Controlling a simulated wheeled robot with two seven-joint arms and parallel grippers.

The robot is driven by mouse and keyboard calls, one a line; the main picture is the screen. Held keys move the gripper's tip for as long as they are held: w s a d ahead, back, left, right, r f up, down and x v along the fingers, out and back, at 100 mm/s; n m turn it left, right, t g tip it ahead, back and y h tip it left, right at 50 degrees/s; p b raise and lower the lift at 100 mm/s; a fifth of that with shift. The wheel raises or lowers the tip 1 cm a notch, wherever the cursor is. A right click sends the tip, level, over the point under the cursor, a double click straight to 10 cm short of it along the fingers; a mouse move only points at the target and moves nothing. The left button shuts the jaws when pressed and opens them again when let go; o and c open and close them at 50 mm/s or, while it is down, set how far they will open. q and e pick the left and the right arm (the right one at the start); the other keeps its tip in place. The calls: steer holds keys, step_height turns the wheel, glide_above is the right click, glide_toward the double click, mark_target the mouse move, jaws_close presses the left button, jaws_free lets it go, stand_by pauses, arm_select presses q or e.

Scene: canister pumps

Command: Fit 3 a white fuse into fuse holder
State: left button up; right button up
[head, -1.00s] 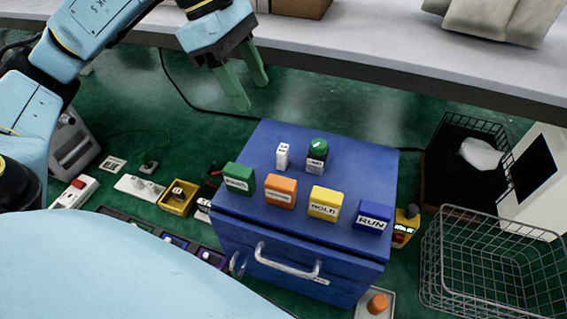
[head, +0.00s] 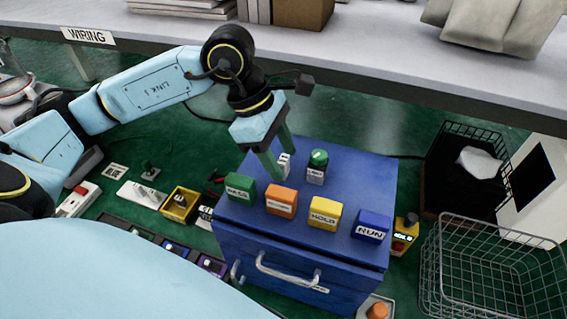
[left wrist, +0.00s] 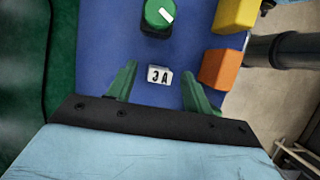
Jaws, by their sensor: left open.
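A white fuse (head: 286,160) stands on top of the blue box (head: 345,180), partly hidden behind my left gripper (head: 279,160) in the head view. In the left wrist view, the fuse (left wrist: 159,76) shows dark "3A" lettering. It lies between the two spread green fingers of my left gripper (left wrist: 158,78), with a gap on each side. The gripper is open and holds nothing. I cannot tell which thing is the fuse holder. My right gripper is not in view.
A green knob (head: 319,158) stands right of the fuse. Green (head: 240,187), orange (head: 281,202), yellow (head: 325,213) and blue (head: 371,226) blocks line the box's front. Small devices, including a yellow tray (head: 180,205), lie left. A wire basket (head: 490,265) stands right.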

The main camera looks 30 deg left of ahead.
arm_select(q)
jaws_close()
stand_by(0.3)
